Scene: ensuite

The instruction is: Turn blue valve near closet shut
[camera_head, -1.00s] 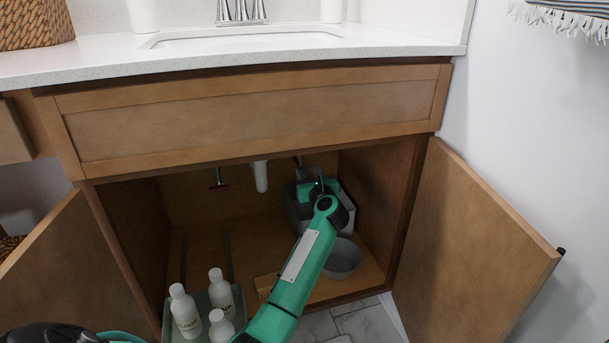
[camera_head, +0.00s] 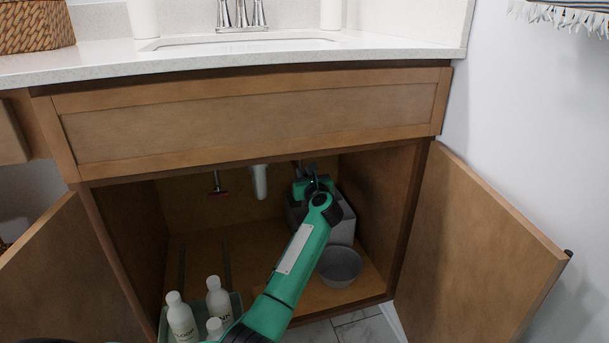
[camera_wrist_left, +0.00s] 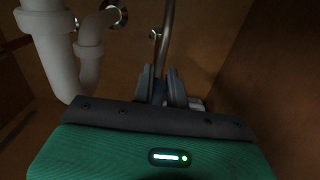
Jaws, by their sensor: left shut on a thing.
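The open sink cabinet (camera_head: 410,190) holds two supply valves at its back. A red-handled valve (camera_head: 218,191) hangs on the left, clear of my gripper. My left gripper (camera_head: 309,170) is deep in the right rear of the cabinet. In the left wrist view, its fingers (camera_wrist_left: 163,84) are shut at the foot of a metal supply pipe (camera_wrist_left: 166,40), on what appears to be the blue valve. The fingers hide the valve's handle, so its colour and turn angle cannot be seen. My right gripper is not in view.
White drain pipes (camera_wrist_left: 60,50) are left of the fingers. A grey box (camera_head: 342,228) and a grey bowl (camera_head: 340,266) stand below my left arm. White bottles (camera_head: 181,318) stand in a tray at front left. The right door (camera_head: 470,250) is open.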

